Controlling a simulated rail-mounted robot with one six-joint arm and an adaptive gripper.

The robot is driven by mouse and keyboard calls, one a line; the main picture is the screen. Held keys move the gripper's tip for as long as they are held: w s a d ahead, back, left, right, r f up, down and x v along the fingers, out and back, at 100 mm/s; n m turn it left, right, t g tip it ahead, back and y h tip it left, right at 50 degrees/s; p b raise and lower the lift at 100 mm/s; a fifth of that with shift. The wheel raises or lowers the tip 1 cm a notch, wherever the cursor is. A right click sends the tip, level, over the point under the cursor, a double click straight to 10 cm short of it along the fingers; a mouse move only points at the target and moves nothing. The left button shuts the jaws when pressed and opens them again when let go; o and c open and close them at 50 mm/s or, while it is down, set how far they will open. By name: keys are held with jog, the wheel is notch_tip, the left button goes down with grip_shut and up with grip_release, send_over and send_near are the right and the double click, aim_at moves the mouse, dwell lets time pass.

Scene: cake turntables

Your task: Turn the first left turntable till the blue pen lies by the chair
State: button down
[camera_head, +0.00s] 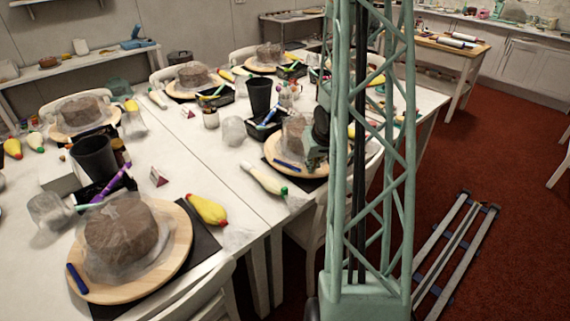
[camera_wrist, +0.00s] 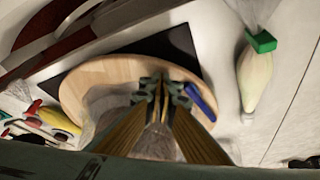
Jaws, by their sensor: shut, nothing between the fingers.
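Two wooden turntables stand along the table's near edge: a front one (camera_head: 178,262) and one farther back (camera_head: 275,151). Each bears a brown cake in clear wrap. A blue pen (camera_head: 77,280) lies at the front turntable's left rim. Another blue pen (camera_head: 287,166) lies on the back turntable's front part. White chairs stand beside each, one in front (camera_head: 190,292) and one by the back turntable (camera_head: 305,228). My gripper (camera_head: 316,150) is at the back turntable, beside its cake. In the wrist view, my shut fingers are over its board (camera_wrist: 92,78), left of the blue pen (camera_wrist: 202,102); contact is unclear.
A piping bag with a green tip (camera_head: 264,180) lies left of the back turntable; a yellow one (camera_head: 207,209) lies by the front turntable. Black cups (camera_head: 95,157) and more turntables crowd the table. Red floor (camera_head: 480,150) is open at right, with rails (camera_head: 455,250).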

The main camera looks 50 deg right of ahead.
aim_at(322, 169)
jog(key=shift+s+d+p, duration=1.35)
jog(key=shift+s+d, duration=0.4)
jog(key=shift+d, duration=0.05)
jog(key=d+p, duration=0.1)
jog(key=s+d+p, duration=0.1)
jog(key=d+p, duration=0.2)
jog(key=shift+s+r, duration=0.15)
jog(key=shift+s, duration=0.2)
jog(key=shift+s+d+p, duration=0.2)
jog(key=shift+d+p, duration=0.2)
jog(key=shift+d, duration=0.1)
jog(key=shift+s+d+p, duration=0.2)
jog(key=shift+d+p, duration=0.2)
jog(key=shift+d, duration=0.05)
